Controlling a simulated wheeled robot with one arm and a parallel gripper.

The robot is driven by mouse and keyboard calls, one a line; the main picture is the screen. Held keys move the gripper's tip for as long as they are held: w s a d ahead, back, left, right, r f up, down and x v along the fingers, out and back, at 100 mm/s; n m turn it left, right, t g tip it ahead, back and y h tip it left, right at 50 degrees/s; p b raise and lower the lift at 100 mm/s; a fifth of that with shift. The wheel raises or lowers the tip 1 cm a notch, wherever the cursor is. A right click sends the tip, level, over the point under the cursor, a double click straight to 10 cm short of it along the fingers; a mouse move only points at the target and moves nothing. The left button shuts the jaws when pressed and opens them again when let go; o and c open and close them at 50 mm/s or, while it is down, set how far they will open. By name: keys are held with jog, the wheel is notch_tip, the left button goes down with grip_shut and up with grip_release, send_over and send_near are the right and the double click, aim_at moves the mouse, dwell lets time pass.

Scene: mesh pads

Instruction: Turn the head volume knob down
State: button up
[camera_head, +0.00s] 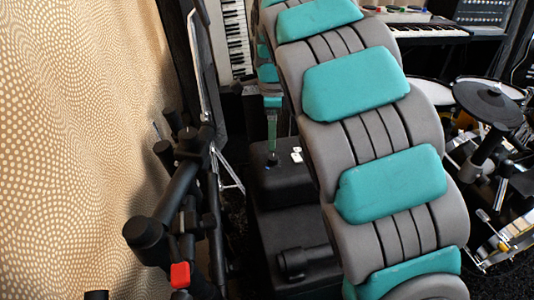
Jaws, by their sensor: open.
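My arm with its grey and teal segments fills the middle of the head view. A narrow teal end piece hangs behind it, which looks like my gripper (272,138), small and partly blocked by the arm. Its tip is at or just above the top of a black box-like unit (268,186). I cannot tell whether it touches. Small white parts (296,154) show on the unit's top just right of the tip. The volume knob cannot be made out clearly, and the unit's right side is hidden behind my arm.
A patterned tan curtain (70,130) hangs on the left. Black stand bars (180,190) with a red end piece (180,274) stand close on the left. A keyboard (236,40) is behind; drums and a dark cymbal pad (488,102) crowd the right.

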aim_at(273, 157)
jog(key=f, duration=0.7)
jog(key=shift+d+f+p, duration=0.25)
jog(key=shift+f+p, duration=0.05)
jog(key=shift+f, duration=0.05)
jog(key=shift+c, duration=0.2)
grip_shut()
